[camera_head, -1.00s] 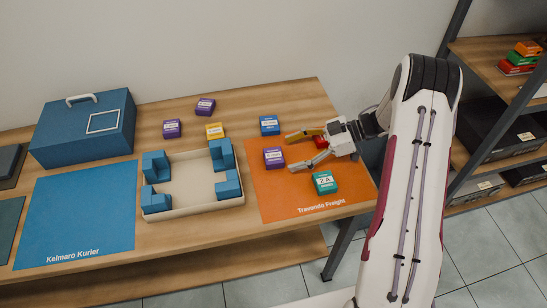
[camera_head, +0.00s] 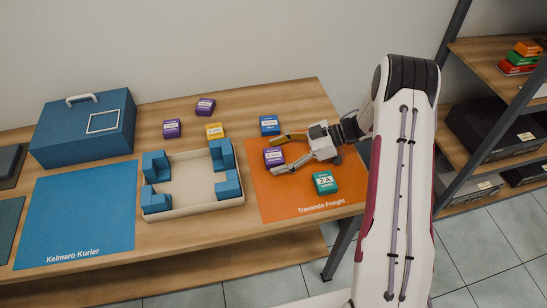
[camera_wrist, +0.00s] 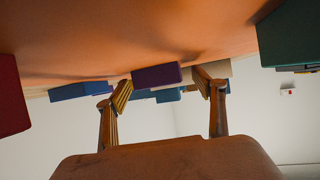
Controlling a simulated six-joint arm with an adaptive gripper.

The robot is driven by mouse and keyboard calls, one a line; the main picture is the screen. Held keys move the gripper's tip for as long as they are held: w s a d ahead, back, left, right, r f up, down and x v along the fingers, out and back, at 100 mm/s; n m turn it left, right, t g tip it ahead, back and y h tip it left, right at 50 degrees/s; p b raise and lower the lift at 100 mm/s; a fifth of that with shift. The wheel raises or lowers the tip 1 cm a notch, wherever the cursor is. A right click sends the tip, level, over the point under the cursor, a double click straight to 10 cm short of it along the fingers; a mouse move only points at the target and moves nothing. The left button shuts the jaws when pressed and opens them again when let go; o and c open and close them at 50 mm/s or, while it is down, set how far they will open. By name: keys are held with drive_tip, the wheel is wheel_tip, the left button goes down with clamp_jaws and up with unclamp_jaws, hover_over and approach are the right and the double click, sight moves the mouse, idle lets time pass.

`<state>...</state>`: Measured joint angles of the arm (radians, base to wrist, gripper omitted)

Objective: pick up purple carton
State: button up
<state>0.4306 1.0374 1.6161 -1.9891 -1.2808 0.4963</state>
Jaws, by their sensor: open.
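A purple carton (camera_head: 274,156) with a white label lies on the orange mat marked Travando Freight (camera_head: 290,205). My gripper (camera_head: 275,153) is open, with one finger on the far side of this carton and one on the near side. In the wrist view the purple carton (camera_wrist: 156,76) shows between the open fingertips (camera_wrist: 163,89), and I cannot tell whether they touch it. Two more purple cartons, one at the back (camera_head: 205,106) and one left of it (camera_head: 172,128), lie on the wooden table behind the tray.
A teal carton (camera_head: 325,183) lies on the mat near my gripper. A red carton (camera_wrist: 9,95) shows in the wrist view. A blue carton (camera_head: 269,125) and a yellow carton (camera_head: 214,131) lie behind. A beige tray (camera_head: 195,208) with blue blocks stands left of the mat.

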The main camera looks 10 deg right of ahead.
sight(278, 155)
idle(0.5)
drive_tip(key=c, duration=1.3)
drive_tip(key=shift+r, duration=0.15)
drive_tip(key=shift+r, duration=4.85)
